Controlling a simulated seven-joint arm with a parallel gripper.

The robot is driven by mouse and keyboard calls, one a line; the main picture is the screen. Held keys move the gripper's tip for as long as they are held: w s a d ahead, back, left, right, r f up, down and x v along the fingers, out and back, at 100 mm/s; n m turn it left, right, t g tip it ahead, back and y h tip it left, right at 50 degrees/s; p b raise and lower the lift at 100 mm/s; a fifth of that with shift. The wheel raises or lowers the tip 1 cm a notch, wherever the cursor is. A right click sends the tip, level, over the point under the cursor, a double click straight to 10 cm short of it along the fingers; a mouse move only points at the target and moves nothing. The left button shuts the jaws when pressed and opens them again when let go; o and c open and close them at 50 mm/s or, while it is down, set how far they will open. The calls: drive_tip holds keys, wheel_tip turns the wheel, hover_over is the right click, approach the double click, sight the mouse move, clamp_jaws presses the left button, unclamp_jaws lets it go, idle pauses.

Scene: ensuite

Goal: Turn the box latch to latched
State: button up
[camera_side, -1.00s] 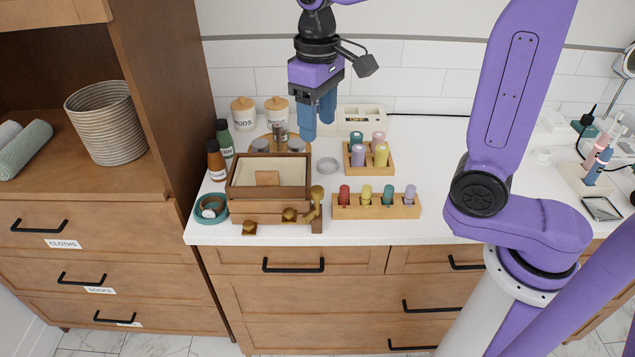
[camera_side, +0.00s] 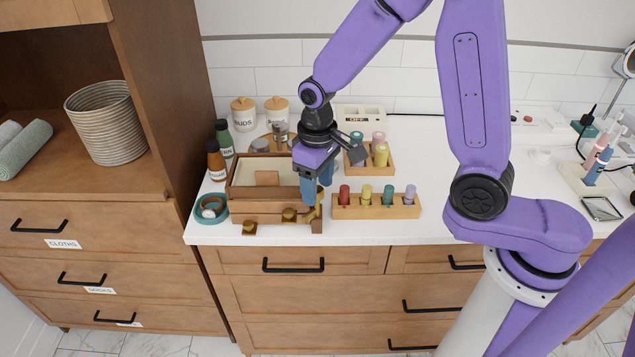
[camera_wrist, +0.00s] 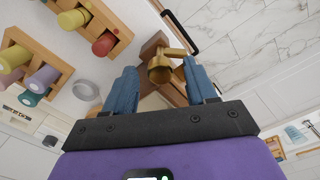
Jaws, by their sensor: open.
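The wooden box (camera_side: 240,193) sits at the counter's front left, its inside showing a pale lining. My gripper (camera_side: 317,194) is low over that corner, pointing down, jaws open. In the wrist view the brass latch (camera_wrist: 160,70) lies between the two blue fingers of my gripper (camera_wrist: 161,76), with gaps showing beside it. I cannot tell whether either finger touches it. The latch's exact angle is unclear.
A wooden rack of colored bottles (camera_side: 345,211) stands close to the right of the box, with a second rack (camera_side: 391,167) behind. A teal ring-shaped holder (camera_side: 200,217) and bottles (camera_side: 216,162) stand to the left. The counter's front edge is close.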

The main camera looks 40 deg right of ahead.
clamp_jaws()
drive_tip(key=shift+m, duration=0.3)
drive_tip(key=m, duration=0.4)
drive_tip(key=shift+m, duration=2.1)
unclamp_jaws()
